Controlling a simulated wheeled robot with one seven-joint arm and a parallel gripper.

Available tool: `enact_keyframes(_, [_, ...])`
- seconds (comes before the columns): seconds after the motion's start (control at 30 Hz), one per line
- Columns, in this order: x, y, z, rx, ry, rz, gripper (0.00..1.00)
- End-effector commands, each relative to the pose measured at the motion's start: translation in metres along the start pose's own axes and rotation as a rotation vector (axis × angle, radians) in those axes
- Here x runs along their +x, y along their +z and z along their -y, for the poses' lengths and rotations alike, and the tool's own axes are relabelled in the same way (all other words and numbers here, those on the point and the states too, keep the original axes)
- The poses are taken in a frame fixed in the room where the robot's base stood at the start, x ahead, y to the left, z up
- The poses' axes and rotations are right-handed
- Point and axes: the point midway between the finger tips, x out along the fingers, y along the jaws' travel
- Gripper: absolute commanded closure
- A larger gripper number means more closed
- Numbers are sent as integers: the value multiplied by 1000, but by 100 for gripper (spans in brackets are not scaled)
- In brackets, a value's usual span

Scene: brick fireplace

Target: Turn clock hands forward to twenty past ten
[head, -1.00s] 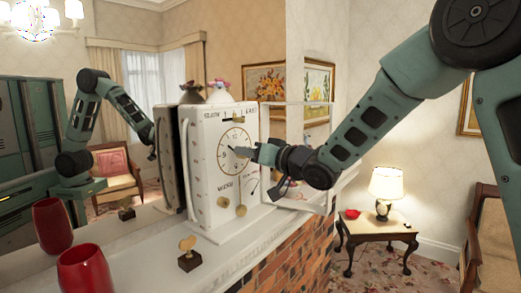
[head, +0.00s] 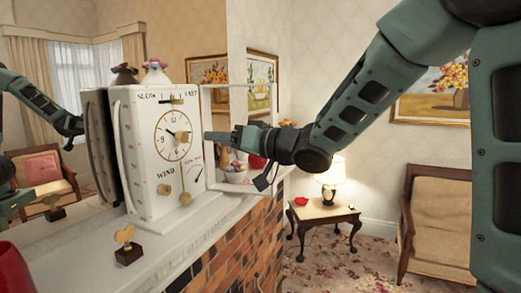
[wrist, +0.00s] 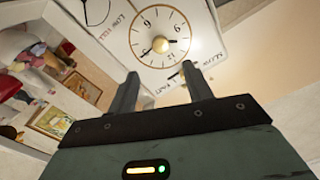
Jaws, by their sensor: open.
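The white clock (head: 140,190) stands on the mantel, its round dial (head: 161,150) facing me. A brass knob (head: 181,138) sits at the dial's centre. One dark hand shows left of the knob, pointing up-left toward about ten; I cannot make out the other hand clearly. In the wrist view the dial (wrist: 150,55) appears upside down, with the knob (wrist: 160,45) beyond my fingers. My gripper (head: 208,135) is just right of the dial, apart from the knob. Its two fingers (wrist: 162,88) are spread with nothing between them.
The clock's glass door (head: 225,105) stands open to the right, near my gripper. Below the dial are a winding knob (head: 164,189) and a lower knob (head: 185,198). A heart-shaped ornament (head: 127,248) stands on the mantel (head: 175,235), with a red vase (head: 14,265) at the left edge.

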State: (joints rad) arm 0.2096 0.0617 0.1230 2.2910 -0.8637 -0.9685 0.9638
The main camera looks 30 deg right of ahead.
Motion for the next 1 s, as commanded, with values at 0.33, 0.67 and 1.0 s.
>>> enact_keyframes(0.33, [-62,0,0,-1,1,-1,50])
enact_keyframes(0.67, [-71,0,0,2,-1,1,50])
enact_keyframes(1.0, [-71,0,0,1,-1,1,50])
